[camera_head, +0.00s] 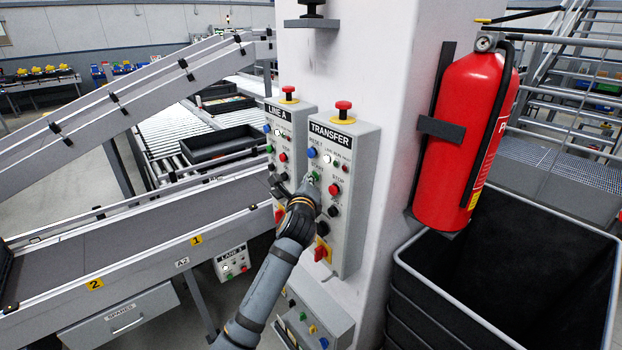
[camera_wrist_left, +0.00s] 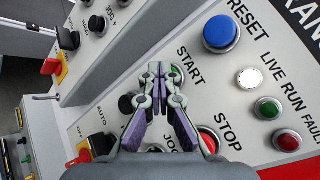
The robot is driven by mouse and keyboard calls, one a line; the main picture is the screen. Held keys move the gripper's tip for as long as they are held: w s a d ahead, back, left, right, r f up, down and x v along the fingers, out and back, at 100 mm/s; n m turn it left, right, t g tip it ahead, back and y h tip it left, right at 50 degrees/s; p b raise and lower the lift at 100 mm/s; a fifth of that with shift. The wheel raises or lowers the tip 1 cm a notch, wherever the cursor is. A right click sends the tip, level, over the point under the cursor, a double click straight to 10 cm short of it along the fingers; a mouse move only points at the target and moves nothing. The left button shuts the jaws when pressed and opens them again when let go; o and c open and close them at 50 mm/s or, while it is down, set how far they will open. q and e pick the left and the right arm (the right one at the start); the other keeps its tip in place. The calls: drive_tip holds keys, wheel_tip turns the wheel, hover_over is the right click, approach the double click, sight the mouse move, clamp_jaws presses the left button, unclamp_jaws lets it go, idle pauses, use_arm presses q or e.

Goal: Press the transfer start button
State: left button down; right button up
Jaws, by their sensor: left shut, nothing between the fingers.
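The TRANSFER panel (camera_head: 330,140) is a grey box on the white column, with a red mushroom button on top. Its green START button (camera_head: 316,175) sits below the blue RESET button (camera_head: 311,152) and left of the red STOP button (camera_head: 334,189). In the left wrist view the START button (camera_wrist_left: 178,74) is partly hidden behind my fingertips, below-right of which is STOP (camera_wrist_left: 208,139). My left gripper (camera_head: 307,184) is shut and empty, its tips right at the START button. I cannot tell whether they touch it. My right gripper is not in view.
The LINE A panel (camera_head: 283,130) stands close on the left of the TRANSFER panel. A red fire extinguisher (camera_head: 462,140) and a black open bin (camera_head: 500,262) are on the right. Conveyors (camera_head: 140,220) fill the left. A lower control box (camera_head: 312,312) is beneath the panels.

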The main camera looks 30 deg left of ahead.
use_arm(q)
drive_tip(key=shift+s+a+p, duration=0.25)
drive_tip(key=shift+s+p, duration=0.05)
drive_tip(key=shift+s, duration=0.25)
drive_tip(key=shift+s+a+p, duration=0.2)
drive_tip(key=shift+s+p, duration=0.05)
drive_tip(key=shift+s, duration=0.3)
drive_tip(key=s, duration=0.1)
drive_tip(key=s+a+p, duration=0.1)
drive_tip(key=s, duration=0.1)
drive_tip(key=s+a, duration=0.1)
drive_tip(key=shift+s, duration=0.3)
idle(0.5)
